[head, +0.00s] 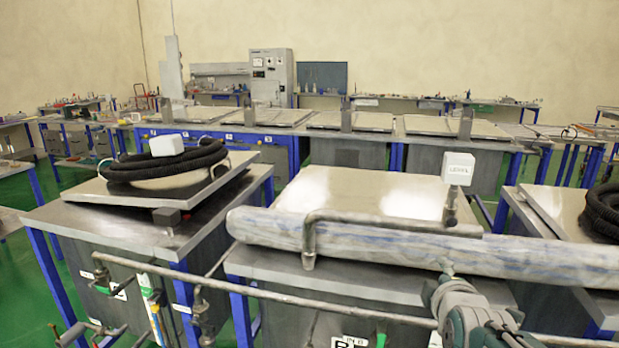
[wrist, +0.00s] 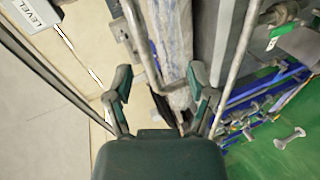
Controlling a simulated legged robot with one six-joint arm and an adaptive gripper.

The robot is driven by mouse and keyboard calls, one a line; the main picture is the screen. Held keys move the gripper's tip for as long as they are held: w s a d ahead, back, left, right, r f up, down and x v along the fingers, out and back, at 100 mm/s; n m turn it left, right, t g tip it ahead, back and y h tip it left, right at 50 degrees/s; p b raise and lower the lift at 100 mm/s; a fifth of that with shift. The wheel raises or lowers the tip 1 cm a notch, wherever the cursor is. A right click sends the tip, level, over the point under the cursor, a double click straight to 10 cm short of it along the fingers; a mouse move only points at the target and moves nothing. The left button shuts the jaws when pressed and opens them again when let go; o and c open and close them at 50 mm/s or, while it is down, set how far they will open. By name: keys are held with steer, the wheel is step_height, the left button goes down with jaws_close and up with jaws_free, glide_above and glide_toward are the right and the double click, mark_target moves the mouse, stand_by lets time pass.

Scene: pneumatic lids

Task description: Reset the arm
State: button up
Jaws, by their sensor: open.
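My arm (head: 470,315) reaches in from the lower right of the head view, in front of a thick grey pipe. My gripper (wrist: 160,84) shows in the wrist view with its two dark green fingers spread wide and nothing held between them. Past the fingers lie the thick grey pipe (wrist: 173,35) and a thin metal rod. In the head view the pipe (head: 400,247) runs across the front of the middle tank's closed lid (head: 355,193), with a bent metal handle (head: 390,222) on it. The fingertips are hard to make out in the head view.
A white LEVEL box (head: 458,168) stands above the pipe and shows in the wrist view (wrist: 35,12). A thin pipe (head: 290,296) crosses the front. The left tank's lid (head: 120,208) bears a coiled black hose (head: 165,163). Green floor (wrist: 280,150) is at the right.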

steer(key=s+a+f+m+g+y, duration=0.1)
steer(key=s+a+f+m+g, duration=0.2)
steer(key=s+m, duration=0.4)
steer(key=s+a+f+m+g+y, duration=0.1)
steer(key=s+a+f+m+g, duration=0.3)
steer(key=s+m, duration=0.3)
steer(key=s+a+g, duration=0.1)
steer(key=s, duration=0.4)
steer(key=shift+y, duration=0.4)
